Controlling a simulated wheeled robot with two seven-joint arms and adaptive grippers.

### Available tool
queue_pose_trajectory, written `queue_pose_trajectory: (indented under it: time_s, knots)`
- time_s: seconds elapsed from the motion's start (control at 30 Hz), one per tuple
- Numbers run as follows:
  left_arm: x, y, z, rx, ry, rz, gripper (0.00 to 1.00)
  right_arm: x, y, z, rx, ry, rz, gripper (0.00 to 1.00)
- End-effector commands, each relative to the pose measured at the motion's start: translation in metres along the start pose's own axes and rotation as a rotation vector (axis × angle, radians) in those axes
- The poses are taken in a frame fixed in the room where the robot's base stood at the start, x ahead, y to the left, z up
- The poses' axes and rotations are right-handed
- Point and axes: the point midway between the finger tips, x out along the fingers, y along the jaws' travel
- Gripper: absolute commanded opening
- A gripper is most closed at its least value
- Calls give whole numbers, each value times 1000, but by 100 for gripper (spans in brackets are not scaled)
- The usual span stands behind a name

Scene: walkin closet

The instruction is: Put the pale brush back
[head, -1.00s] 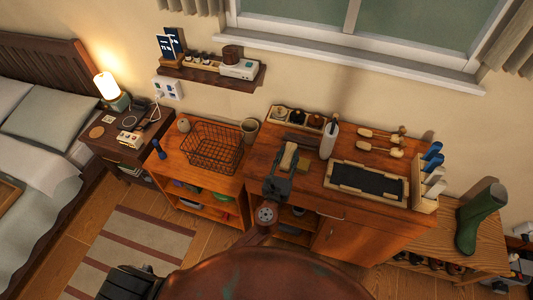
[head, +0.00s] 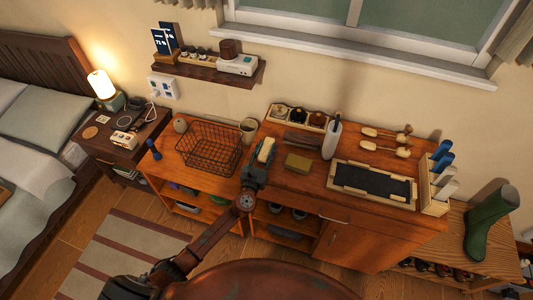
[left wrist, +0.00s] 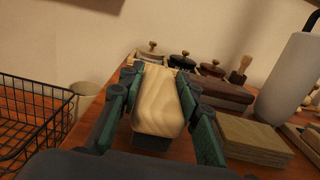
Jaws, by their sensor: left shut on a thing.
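The pale brush (head: 265,150) has a light wooden body; in the left wrist view its pale back (left wrist: 157,100) lies between the fingers, with a dark underside (left wrist: 152,143). My left gripper (head: 262,160) is shut on it, over the left end of the wooden cabinet top (head: 265,183). I cannot tell whether the brush touches the top. A dark brown brush-like block (head: 302,140) lies behind, to the right. An olive-green block (head: 298,163) lies right of the gripper and also shows in the left wrist view (left wrist: 252,138). My right gripper is out of view.
A wire basket (head: 208,147) stands left on a lower shelf unit, beside a cup (head: 249,127). Behind are a compartment box (head: 288,124) with lidded jars and a white bottle (head: 331,140). A dark-matted tray (head: 372,184), several pale-handled brushes (head: 384,149) and a rack (head: 436,195) are right.

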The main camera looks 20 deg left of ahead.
Motion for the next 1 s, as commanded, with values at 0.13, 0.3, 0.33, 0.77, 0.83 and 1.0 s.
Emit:
queue_pose_trajectory:
  time_s: [0.13,0.3,0.33,0.77,0.83,1.0]
  knots:
    - [-1,-1,-18,1,1,0,2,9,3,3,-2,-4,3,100]
    - [-1,-1,-17,-1,0,0,2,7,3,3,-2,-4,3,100]
    - [-1,-1,-17,-1,0,0,2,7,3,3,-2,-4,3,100]
    - [-1,-1,-20,0,1,0,49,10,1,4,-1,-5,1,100]
    - [-1,-1,-19,0,1,0,49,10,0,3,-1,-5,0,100]
    - [-1,-1,-19,0,1,0,49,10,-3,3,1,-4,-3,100]
